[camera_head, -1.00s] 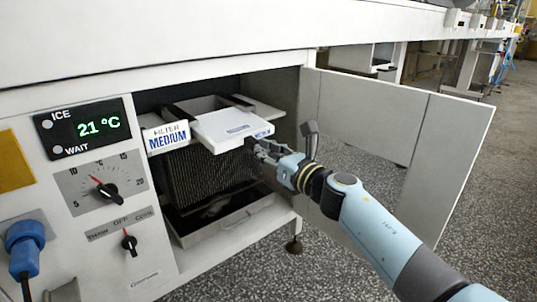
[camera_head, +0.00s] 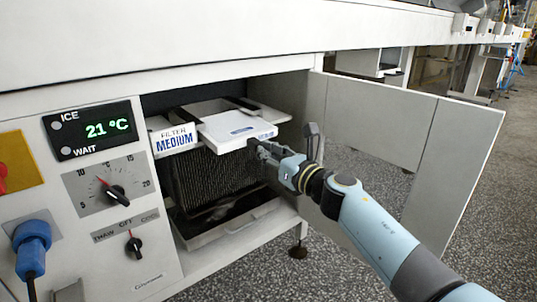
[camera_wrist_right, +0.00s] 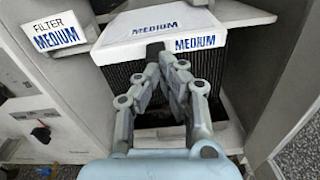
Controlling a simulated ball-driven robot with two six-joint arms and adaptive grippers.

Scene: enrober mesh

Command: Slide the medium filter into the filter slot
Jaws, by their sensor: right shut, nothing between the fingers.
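The medium filter (camera_head: 235,124) is a flat white panel marked MEDIUM. It lies level in the open cabinet bay, and its front part sticks out over a dark finned block. It also shows in the right wrist view (camera_wrist_right: 120,27). The filter slot (camera_head: 267,112) is bordered by light ledges beside the panel, with a FILTER MEDIUM sign (camera_head: 175,138) at its left. The slot's inside is hidden by the panel and shade. My right gripper (camera_head: 254,147) is shut and empty, its fingertips at the panel's front edge. My left gripper is out of view.
The finned block (camera_head: 210,178) stands below the panel, over a pull-out tray (camera_head: 235,222). An open cabinet door (camera_head: 385,125) stands to the right, behind my right arm. A control panel with dials and a display (camera_head: 92,130) is at the left.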

